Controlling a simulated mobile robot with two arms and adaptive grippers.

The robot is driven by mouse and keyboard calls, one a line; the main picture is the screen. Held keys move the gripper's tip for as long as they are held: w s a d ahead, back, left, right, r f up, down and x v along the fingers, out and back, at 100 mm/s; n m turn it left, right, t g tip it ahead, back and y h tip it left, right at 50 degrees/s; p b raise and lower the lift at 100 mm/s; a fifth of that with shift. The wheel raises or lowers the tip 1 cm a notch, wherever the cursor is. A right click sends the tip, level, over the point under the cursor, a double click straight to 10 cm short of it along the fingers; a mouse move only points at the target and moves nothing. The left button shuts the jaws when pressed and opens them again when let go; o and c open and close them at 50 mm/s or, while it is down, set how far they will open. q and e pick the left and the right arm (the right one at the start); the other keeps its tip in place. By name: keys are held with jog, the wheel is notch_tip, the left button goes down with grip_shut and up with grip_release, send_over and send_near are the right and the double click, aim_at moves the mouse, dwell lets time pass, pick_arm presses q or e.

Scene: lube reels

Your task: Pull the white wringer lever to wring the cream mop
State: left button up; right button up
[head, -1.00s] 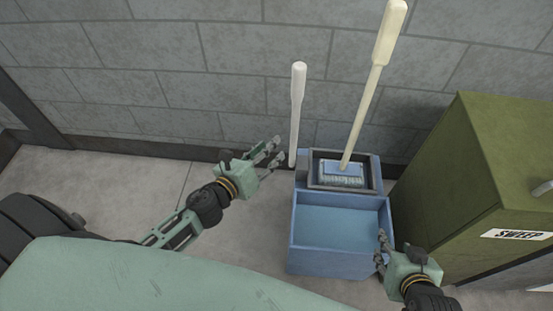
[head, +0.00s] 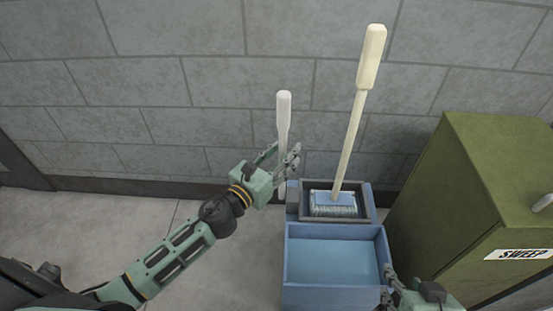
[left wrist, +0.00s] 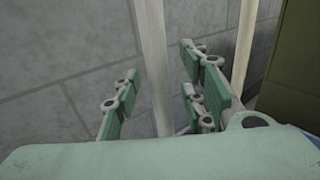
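The white wringer lever (head: 284,108) stands upright at the left side of the wringer (head: 367,205) on the blue bucket (head: 335,301). The cream mop (head: 368,60) stands tilted, its head in the wringer. My left gripper (head: 284,154) is at the lower part of the lever, which it partly hides. In the left wrist view the lever (left wrist: 152,60) passes between the spread fingers (left wrist: 160,95), with gaps on both sides. The mop handle (left wrist: 243,45) is right of them. My right gripper (head: 388,284) is open and empty beside the bucket's right side, partly cut off.
A green cabinet (head: 455,190) with a SWEEP label stands close on the right. A grey block wall (head: 150,90) rises behind the bucket and lever. The floor (head: 100,225) left of the bucket is clear.

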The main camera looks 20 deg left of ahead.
pick_arm(q)
grip_shut()
dwell(0.4)
pick_arm(e)
jog(key=shift+w, duration=0.1)
